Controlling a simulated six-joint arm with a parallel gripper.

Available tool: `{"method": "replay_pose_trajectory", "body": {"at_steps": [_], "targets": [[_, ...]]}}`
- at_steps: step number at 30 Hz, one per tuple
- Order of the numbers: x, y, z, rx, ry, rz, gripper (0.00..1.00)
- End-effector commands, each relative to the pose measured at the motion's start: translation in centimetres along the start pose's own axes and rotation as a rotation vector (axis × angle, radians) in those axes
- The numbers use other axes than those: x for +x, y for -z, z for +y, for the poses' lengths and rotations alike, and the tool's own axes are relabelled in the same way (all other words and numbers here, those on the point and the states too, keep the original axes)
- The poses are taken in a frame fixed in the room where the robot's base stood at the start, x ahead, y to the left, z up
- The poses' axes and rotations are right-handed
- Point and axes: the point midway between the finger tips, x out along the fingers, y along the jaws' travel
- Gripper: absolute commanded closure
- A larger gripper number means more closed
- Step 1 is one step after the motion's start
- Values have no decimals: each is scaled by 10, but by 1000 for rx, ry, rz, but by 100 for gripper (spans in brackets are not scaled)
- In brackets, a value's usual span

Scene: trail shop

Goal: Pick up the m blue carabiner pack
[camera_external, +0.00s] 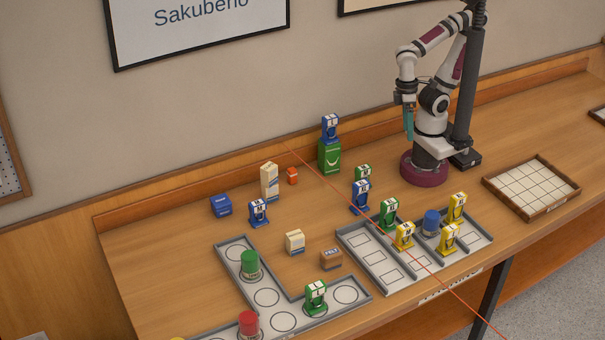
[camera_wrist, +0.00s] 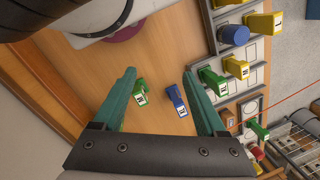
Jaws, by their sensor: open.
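Three blue carabiner packs show in the external view. One (camera_external: 361,198) stands on the table behind the grey tray, one (camera_external: 258,213) stands at the left, and one (camera_external: 330,128) stands on top of a green box (camera_external: 329,158). Their size letters are too small to read surely, so I cannot tell which is m. My gripper (camera_external: 409,125) hangs high, left of my arm's base, apart from all packs. In the wrist view my gripper (camera_wrist: 159,86) is open and empty, its teal fingers apart. A blue pack (camera_wrist: 175,99) and a green pack (camera_wrist: 139,92) show between them, farther below.
The grey divided tray (camera_external: 372,276) holds green and yellow packs and a blue cylinder (camera_external: 431,223). An L-shaped grey tray (camera_external: 240,285) holds a green and a red cylinder. A gridded tray (camera_external: 551,208) lies at right.

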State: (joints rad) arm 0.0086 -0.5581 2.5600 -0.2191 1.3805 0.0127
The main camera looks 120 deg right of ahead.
Motion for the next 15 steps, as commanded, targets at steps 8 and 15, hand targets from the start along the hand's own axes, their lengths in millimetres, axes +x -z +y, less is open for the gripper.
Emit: {"method": "replay_pose_trajectory", "body": {"at_steps": [8, 15], "targets": [[0, 1, 0, -1, 0, 3, 30], [32, 135, -10, -119, -22, 325, 30]]}}
